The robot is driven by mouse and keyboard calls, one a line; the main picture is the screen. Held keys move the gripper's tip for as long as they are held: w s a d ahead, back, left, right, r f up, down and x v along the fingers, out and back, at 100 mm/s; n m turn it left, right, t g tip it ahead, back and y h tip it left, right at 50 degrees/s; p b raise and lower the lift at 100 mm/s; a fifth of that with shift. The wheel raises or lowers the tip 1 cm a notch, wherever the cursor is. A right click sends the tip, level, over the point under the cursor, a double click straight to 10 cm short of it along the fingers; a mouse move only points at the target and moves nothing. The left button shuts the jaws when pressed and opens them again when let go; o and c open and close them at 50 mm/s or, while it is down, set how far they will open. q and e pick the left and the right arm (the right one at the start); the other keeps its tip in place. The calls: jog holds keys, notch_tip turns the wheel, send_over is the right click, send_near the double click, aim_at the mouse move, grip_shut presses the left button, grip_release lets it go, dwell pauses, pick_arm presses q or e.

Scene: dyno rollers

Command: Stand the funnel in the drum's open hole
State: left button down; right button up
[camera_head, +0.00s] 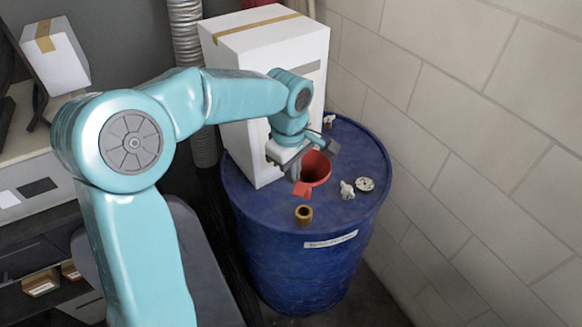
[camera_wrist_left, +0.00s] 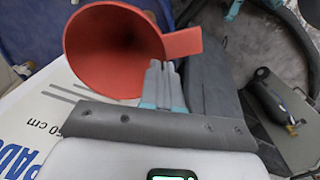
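The red funnel (camera_head: 316,170) is over the top of the blue drum (camera_head: 300,265), its wide mouth facing up and its flat tab (camera_head: 302,190) towards me. Its spout is hidden. A brass-coloured ring (camera_head: 304,213) with a dark middle is on the drum's near side. My right gripper is out of view.
A pale fitting (camera_head: 347,190) and a round gauge-like disc (camera_head: 365,184) lie on the drum's right part. A block wall (camera_head: 470,140) is close on the right.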

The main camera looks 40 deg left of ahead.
pick_arm(q)
notch_tip(320, 180, down, 9)
jog(key=b, duration=0.7)
jog(key=shift+f, duration=0.15)
jog(key=shift+a, duration=0.1)
jog(key=c, duration=1.3)
grip_release()
